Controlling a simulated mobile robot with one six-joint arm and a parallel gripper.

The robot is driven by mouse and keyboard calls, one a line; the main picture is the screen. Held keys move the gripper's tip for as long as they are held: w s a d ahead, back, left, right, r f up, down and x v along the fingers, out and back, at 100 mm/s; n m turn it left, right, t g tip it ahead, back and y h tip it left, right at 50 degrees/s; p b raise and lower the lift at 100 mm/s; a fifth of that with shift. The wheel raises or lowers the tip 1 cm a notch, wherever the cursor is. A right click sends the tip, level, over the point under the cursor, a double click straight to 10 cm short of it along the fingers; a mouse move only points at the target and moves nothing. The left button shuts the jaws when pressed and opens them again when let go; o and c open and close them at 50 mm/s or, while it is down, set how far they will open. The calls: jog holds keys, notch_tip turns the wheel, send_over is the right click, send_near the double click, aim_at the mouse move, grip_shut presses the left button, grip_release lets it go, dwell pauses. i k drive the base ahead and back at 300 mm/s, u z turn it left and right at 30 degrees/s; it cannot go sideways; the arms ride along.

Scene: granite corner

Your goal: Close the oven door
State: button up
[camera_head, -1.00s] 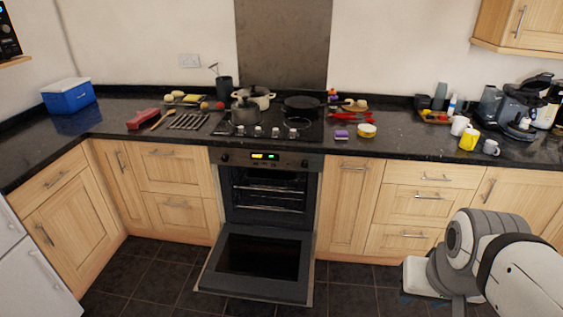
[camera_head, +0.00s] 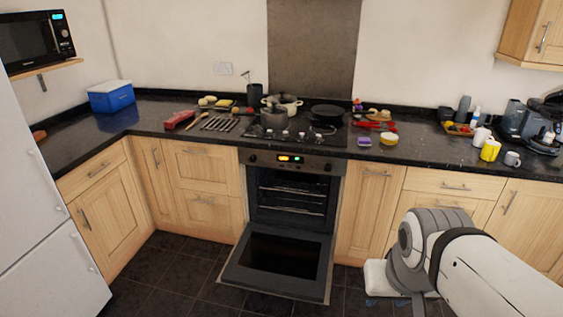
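The oven (camera_head: 292,197) is built into the counter front at the centre of the view, with a lit display on its control panel (camera_head: 290,160). Its door (camera_head: 278,257) is open, folded down low in front of the dark cavity, where wire racks show. My arm stands at the lower right. The white and grey end of it (camera_head: 385,280) is right of the open door and apart from it in the picture. The fingers cannot be made out, so I cannot tell whether my gripper is open or shut.
Wooden cabinets (camera_head: 205,190) flank the oven on both sides. A white fridge (camera_head: 45,200) stands at the left. The dark counter (camera_head: 130,125) carries pots, a blue box (camera_head: 111,97), mugs and utensils. Dark tiled floor (camera_head: 175,275) is clear left of the door.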

aim_at(293, 264)
jog(key=u, duration=0.15)
jog(key=i, duration=1)
jog(key=u, duration=0.05)
